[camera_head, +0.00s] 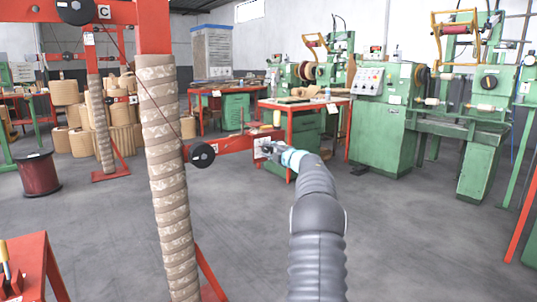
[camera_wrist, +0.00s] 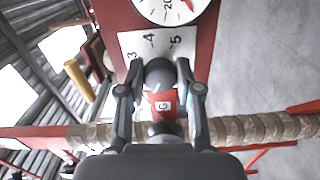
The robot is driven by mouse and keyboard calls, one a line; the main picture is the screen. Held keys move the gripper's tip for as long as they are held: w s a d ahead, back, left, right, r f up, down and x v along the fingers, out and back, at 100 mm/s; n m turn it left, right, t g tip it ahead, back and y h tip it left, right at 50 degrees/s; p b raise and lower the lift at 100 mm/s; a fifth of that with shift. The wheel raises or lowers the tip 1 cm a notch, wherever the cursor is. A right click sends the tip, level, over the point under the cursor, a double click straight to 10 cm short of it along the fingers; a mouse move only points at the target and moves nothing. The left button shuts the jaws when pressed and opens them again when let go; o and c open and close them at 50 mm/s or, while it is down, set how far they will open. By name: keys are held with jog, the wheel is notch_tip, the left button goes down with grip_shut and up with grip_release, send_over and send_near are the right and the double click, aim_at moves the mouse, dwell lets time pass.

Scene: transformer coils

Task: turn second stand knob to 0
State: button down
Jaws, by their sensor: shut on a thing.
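A red stand arm (camera_head: 232,144) extends right from a tall column wrapped in tan bands (camera_head: 168,170). A white plate with numbers (camera_head: 262,147) is at its right end. In the wrist view the plate (camera_wrist: 186,42) shows 3, 4 and 5 around a dark round knob (camera_wrist: 160,71). My gripper (camera_head: 270,149) is at the plate. In the wrist view its fingers (camera_wrist: 160,78) are shut on the knob, one on each side. The knob's setting and any 0 mark cannot be made out.
A white gauge (camera_wrist: 176,5) sits beyond the plate. A black disc (camera_head: 202,155) is on the stand arm. A red table (camera_head: 300,103) and green winding machines (camera_head: 385,110) stand behind. A dark red spool (camera_head: 39,174) is at left.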

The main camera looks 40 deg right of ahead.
jog(key=n+b, duration=0.3)
jog(key=n, duration=0.3)
jog(key=shift+f+n, duration=0.15)
jog(key=shift+n, duration=0.15)
jog(key=n+b, duration=0.2)
jog(key=n, duration=0.4)
jog(key=shift+b, duration=0.4)
jog(key=c, duration=0.8)
grip_release()
jog(key=shift+r, duration=0.2)
jog(key=shift+s, duration=0.1)
jog(key=shift+s, duration=0.25)
jog(key=s, duration=1.1)
jog(key=shift+s, duration=0.15)
